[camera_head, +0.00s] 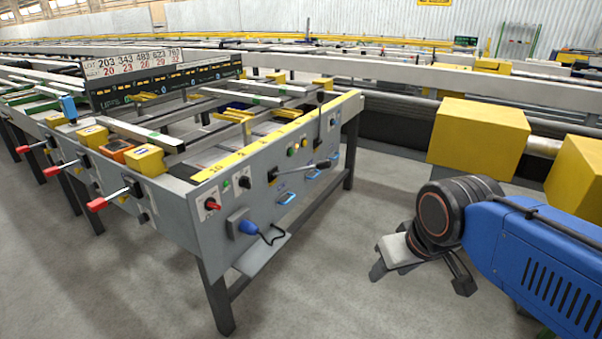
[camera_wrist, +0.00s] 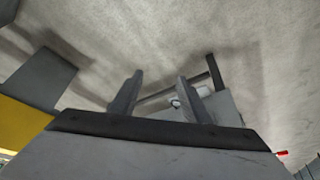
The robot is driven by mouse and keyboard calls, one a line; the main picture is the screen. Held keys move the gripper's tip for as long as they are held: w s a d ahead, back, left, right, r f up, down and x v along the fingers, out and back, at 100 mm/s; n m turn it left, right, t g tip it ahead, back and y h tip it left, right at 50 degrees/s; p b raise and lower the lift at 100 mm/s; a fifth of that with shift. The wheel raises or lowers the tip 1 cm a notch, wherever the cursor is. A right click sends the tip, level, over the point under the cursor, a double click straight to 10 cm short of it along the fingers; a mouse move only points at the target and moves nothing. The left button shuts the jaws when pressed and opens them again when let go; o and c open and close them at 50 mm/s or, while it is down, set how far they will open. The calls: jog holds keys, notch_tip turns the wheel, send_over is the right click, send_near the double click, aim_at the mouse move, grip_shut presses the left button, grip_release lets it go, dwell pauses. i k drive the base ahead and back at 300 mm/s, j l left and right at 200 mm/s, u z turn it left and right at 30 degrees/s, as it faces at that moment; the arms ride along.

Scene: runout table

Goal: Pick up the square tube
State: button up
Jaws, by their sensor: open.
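Several long pale bars with square-looking ends lie along the runout table (camera_head: 215,225). I cannot tell which one is the square tube. My gripper (camera_head: 421,278) is open and empty, right of the table and well apart from it, over bare floor. In the wrist view my gripper's fingers (camera_wrist: 158,97) stand apart with nothing between them.
Red-handled levers (camera_head: 98,203) stick out from the table's left front side. A blue plug (camera_head: 248,227) and a black lever (camera_head: 318,165) project from its end panel. Yellow blocks (camera_head: 478,137) on a pipe line stand behind my arm. Grey floor (camera_head: 350,240) between table and gripper is clear.

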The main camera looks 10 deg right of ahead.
aim_at(50, 92)
jog(key=l+u, duration=0.1)
jog(key=u, duration=5.1)
jog(key=l+z, duration=0.1)
jog(key=z, duration=0.8)
jog(key=i+l+z, duration=0.2)
jog(key=l+z, duration=0.3)
jog(key=l, duration=0.15)
jog(key=i+l+z, duration=0.3)
jog(key=l+z, duration=0.15)
jog(key=l, duration=0.15)
jog(key=i+l+z, duration=0.8)
jog(key=z, duration=0.2)
jog(key=i+l+z, duration=0.1)
jog(key=i+z, duration=0.4)
